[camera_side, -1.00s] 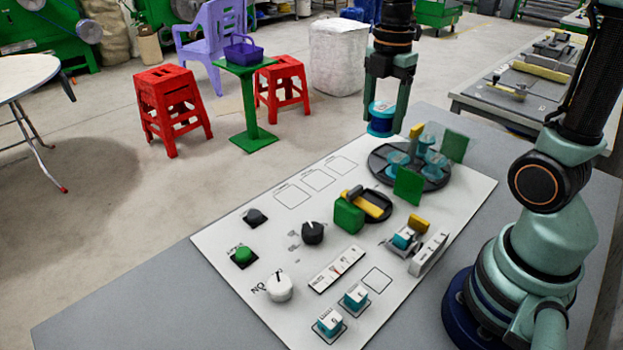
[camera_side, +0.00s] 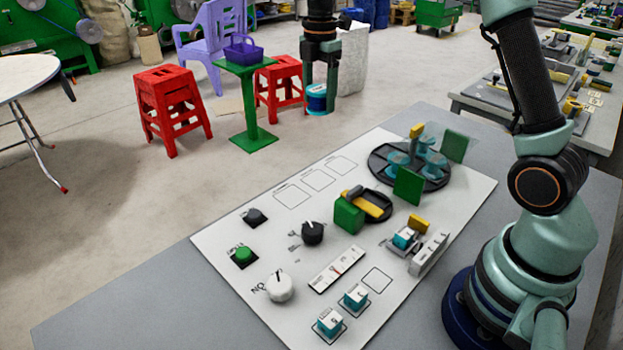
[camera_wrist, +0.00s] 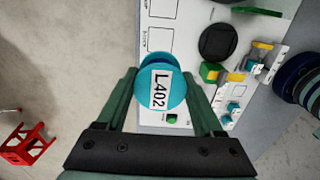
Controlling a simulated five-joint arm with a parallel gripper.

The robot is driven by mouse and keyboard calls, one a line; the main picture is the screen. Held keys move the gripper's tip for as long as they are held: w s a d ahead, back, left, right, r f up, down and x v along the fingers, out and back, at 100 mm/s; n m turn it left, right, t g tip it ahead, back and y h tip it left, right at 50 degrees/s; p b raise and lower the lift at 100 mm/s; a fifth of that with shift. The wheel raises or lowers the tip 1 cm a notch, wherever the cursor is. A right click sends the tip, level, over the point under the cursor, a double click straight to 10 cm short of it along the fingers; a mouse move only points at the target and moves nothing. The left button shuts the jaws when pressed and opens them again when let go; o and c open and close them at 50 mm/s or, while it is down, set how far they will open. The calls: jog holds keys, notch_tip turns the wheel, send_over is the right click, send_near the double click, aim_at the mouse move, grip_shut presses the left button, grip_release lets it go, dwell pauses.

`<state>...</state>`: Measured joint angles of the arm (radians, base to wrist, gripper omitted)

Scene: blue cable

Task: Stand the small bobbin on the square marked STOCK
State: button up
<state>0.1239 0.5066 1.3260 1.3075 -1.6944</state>
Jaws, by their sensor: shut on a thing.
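My gripper (camera_side: 319,94) is shut on a small blue bobbin (camera_side: 317,101). It holds the bobbin up in the air, left of and beyond the far edge of the white board in the side view. In the wrist view the bobbin (camera_wrist: 160,88) sits between both fingers, its white label reading L402 facing the camera. Three outlined squares lie empty on the board: the near one (camera_side: 292,195), the middle one (camera_side: 318,180) and the far one (camera_side: 343,165). Their lettering is too small to read, so I cannot tell which is STOCK.
A dark turntable (camera_side: 380,168) with several teal bobbins and upright green plates stands at the board's far right. A green block with a yellow lever (camera_side: 355,208) sits right of the squares. Knobs (camera_side: 313,232) and a green button (camera_side: 243,255) stand nearer. The space above the squares is clear.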

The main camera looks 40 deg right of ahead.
aim_at(318, 180)
notch_tip(318, 180, down, 19)
jog(key=shift+f, duration=0.1)
dwell(0.4)
jog(key=o, duration=1.5)
jog(key=shift+f, duration=0.15)
notch_tip(318, 180, up, 13)
jog(key=s+a+r+m+t, duration=0.3)
jog(key=s+r+m, duration=0.5)
jog(key=r, duration=0.2)
jog(key=shift+s+a+r+m+t, duration=0.1)
jog(key=shift+s+a+m+t, duration=0.4)
jog(key=shift+s+m, duration=1.3)
jog(key=shift+s+a+r+m+t, duration=0.1)
jog(key=shift+s+a+m+t, duration=0.35)
jog(key=shift+s+m, duration=1.35)
jog(key=shift+s+a+r+m+t, duration=0.1)
jog(key=shift+s+a+m+t, duration=0.35)
jog(key=shift+s+m, duration=1.35)
